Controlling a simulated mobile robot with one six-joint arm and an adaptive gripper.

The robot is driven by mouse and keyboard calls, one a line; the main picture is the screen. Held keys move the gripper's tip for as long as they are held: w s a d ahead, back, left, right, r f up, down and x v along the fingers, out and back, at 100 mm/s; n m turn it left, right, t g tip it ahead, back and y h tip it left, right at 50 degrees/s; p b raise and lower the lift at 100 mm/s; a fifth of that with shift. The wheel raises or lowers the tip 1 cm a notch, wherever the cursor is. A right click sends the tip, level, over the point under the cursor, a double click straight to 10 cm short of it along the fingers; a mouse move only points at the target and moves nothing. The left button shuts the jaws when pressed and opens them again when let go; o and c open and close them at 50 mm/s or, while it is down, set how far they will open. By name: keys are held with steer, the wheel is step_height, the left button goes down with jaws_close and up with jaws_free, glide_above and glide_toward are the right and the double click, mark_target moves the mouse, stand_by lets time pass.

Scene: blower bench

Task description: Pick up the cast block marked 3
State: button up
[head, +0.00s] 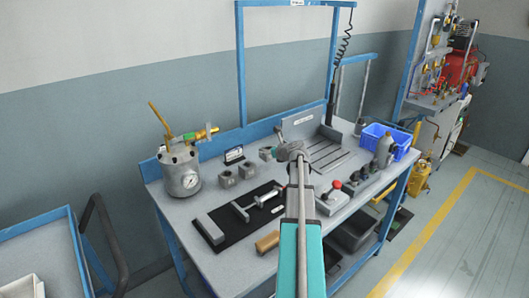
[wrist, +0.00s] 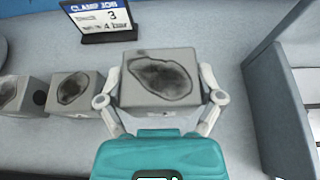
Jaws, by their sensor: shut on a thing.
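My gripper (wrist: 161,95) is shut on a grey cast block (wrist: 160,80) with a dark, rough oval patch on its top. One finger lies on each side of it. I cannot read a number on this block, and cannot tell whether it touches the bench. Two similar blocks stand left of it in the wrist view, a near one (wrist: 75,92) and one at the edge (wrist: 15,95). In the head view my gripper (head: 281,152) is over the bench, with the held block (head: 265,153) at its left.
A small sign (wrist: 103,18) reading "CLAMP JOB 3, 4 bar" stands behind the blocks. A grey slotted fixture (head: 325,150) is to the right. A pressure pot (head: 180,172) stands left, a black mat (head: 240,215) with tools in front, and a blue bin (head: 385,140) at far right.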

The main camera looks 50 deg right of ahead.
steer(key=d+r+p, duration=0.1)
steer(key=s+r+p, duration=0.1)
steer(key=r, duration=0.1)
steer(key=s+d+r+p, duration=0.1)
steer(key=r+p, duration=0.1)
steer(key=shift+s+d, duration=0.25)
steer(key=shift+d, duration=0.05)
steer(key=s+d+r+p, duration=0.3)
steer(key=s+d, duration=0.3)
steer(key=shift+s+d+r+p, duration=0.25)
steer(key=shift+s+r+p, duration=0.1)
